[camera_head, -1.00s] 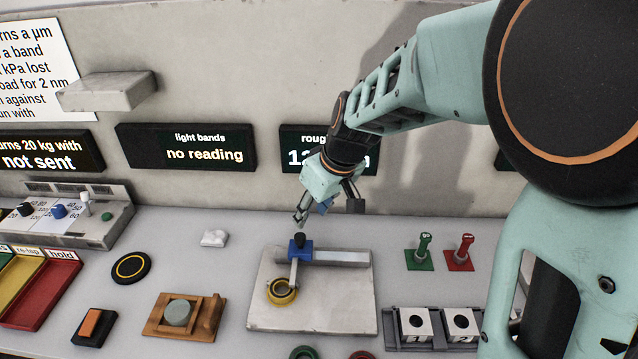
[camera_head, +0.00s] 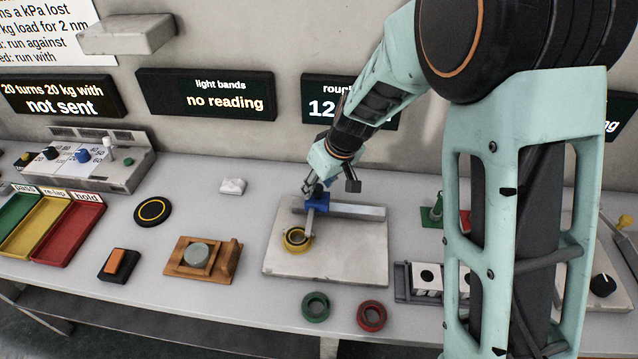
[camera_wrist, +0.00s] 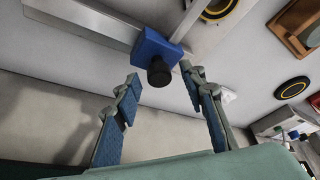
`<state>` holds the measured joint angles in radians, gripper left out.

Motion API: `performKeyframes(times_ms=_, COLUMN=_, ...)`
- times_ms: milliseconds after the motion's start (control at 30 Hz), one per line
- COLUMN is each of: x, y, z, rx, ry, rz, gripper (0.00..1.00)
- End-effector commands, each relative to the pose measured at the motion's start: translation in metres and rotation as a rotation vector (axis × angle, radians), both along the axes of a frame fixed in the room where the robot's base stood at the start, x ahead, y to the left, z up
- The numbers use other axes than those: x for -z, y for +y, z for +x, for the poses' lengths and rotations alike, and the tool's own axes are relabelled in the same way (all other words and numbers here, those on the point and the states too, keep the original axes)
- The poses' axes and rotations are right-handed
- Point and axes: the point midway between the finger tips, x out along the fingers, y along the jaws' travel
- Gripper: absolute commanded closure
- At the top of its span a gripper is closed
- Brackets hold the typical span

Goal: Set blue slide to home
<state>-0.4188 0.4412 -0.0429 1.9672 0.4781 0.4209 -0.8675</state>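The blue slide (camera_head: 317,203) sits near the left end of a grey rail (camera_head: 355,211) on a pale stone plate (camera_head: 350,268). A grey arm runs from it towards a yellow ring (camera_head: 296,240) on the plate. In the wrist view the blue slide (camera_wrist: 152,45) carries a black knob (camera_wrist: 160,73). My gripper (camera_head: 312,186) is right above the slide. In the wrist view my gripper (camera_wrist: 159,81) is open, with its blue-padded fingers either side of the knob and gaps between. No contact with the knob shows.
Green (camera_head: 315,306) and red (camera_head: 371,315) rings lie in front of the plate. A wooden fixture (camera_head: 202,258) stands to its left and a small white lump (camera_head: 232,186) behind that. A grey block holder (camera_head: 420,284) is at right. My arm hides part of the right side.

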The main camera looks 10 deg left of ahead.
Motion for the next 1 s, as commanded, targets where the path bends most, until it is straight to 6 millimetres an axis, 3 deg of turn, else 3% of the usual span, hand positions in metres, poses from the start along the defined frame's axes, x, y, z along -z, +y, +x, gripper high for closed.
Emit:
performKeyframes(times_ms=200, x=0.000, y=0.000, z=0.000, rx=0.000, ry=-0.001, rz=0.001, gripper=0.62)
performKeyframes(times_ms=567, x=0.000, y=0.000, z=0.000, rx=0.000, ry=-0.001, rz=0.001, gripper=1.00)
performKeyframes(times_ms=867, x=0.000, y=-0.002, z=0.001, rx=0.001, ry=-0.001, rz=0.000, gripper=1.00)
performKeyframes(times_ms=1000, x=0.003, y=-0.017, z=0.003, rx=0.006, ry=-0.003, rz=0.002, gripper=1.00)
